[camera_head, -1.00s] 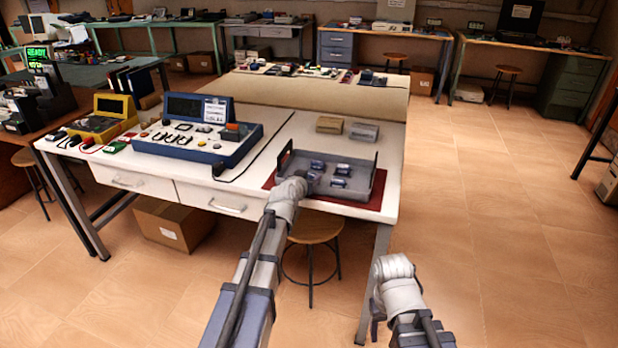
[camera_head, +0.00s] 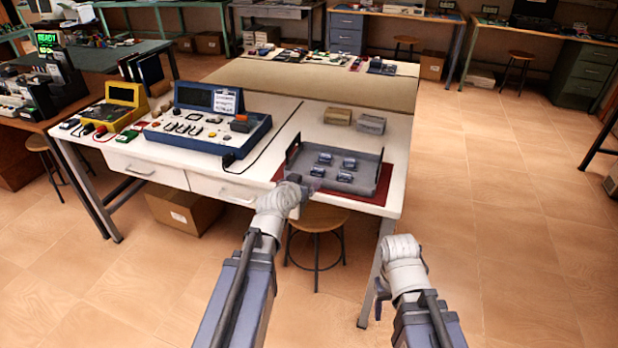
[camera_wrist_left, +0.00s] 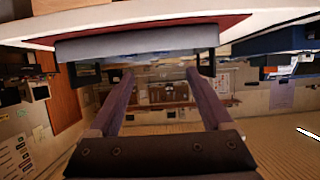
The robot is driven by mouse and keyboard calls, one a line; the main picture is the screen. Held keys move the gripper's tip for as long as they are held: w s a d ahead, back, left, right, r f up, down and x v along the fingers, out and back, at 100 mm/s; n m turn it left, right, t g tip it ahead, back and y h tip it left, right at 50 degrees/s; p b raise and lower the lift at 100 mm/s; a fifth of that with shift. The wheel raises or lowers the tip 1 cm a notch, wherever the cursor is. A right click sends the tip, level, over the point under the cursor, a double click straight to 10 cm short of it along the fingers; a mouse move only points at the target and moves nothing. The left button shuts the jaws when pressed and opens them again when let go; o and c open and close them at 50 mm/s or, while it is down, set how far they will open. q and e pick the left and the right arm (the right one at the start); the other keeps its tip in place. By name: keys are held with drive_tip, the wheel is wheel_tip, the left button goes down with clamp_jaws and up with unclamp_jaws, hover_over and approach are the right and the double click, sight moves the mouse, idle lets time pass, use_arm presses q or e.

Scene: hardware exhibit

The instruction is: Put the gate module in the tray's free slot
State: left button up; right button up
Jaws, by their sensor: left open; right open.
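The grey tray (camera_head: 368,183) sits on a dark red mat at the front right of the white table, with several small blue modules (camera_head: 348,163) standing in it. I cannot tell which module is the gate module, nor make out the free slot. My left gripper (camera_head: 312,187) is at the tray's near left edge. In the left wrist view its fingers (camera_wrist_left: 160,76) are apart with nothing between them, and the tray's grey wall (camera_wrist_left: 140,42) shows beyond. My right gripper (camera_head: 380,302) hangs low in front of the table, away from the tray; its fingertips are small here.
A blue console (camera_head: 245,140) with an orange block on it and a yellow instrument (camera_head: 122,98) stand left of the tray. Two small boxes, tan (camera_head: 338,116) and grey (camera_head: 371,124), lie behind it. A stool (camera_head: 318,219) stands under the table's front edge.

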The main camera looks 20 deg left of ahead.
use_arm(q)
drive_tip(key=s+d+f+m+g+h, duration=0.25)
drive_tip(key=s+d+f+g, duration=0.65)
drive_tip(key=d, duration=0.6)
drive_tip(key=s+d+f+g+y, duration=0.1)
drive_tip(key=s+f+g+y, duration=0.1)
drive_tip(key=s, duration=0.6)
drive_tip(key=s+d+f+g+y, duration=0.1)
drive_tip(key=s+f+g+y, duration=0.1)
drive_tip(key=s, duration=0.6)
drive_tip(key=shift+f+m+g, duration=0.25)
drive_tip(key=shift+m+g, duration=0.2)
drive_tip(key=shift+g, duration=0.05)
